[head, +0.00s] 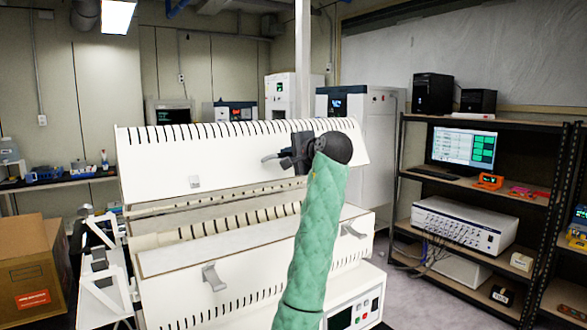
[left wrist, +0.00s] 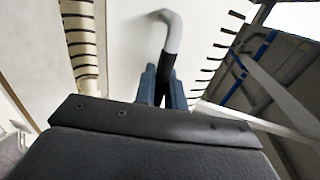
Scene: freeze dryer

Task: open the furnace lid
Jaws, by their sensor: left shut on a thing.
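The furnace is a long white box with slotted panels, and its lid (head: 225,160) stands raised and tilted above the lower body (head: 240,282). A gap between them shows the pale inside (head: 190,231). My left gripper (head: 286,160) is at the right part of the lid's front face, shut on a grey curved lid handle (head: 268,158). In the left wrist view the fingers (left wrist: 163,88) close around the lower end of the handle (left wrist: 172,32), against the white lid (left wrist: 130,40). My right gripper is not in view.
A shelf (head: 470,177) with a monitor (head: 464,147) and instruments stands at the right. A cardboard box (head: 33,265) is at the lower left. White cabinets (head: 375,130) and a vertical post (head: 302,60) stand behind the furnace. Floor shows clear between furnace and shelf.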

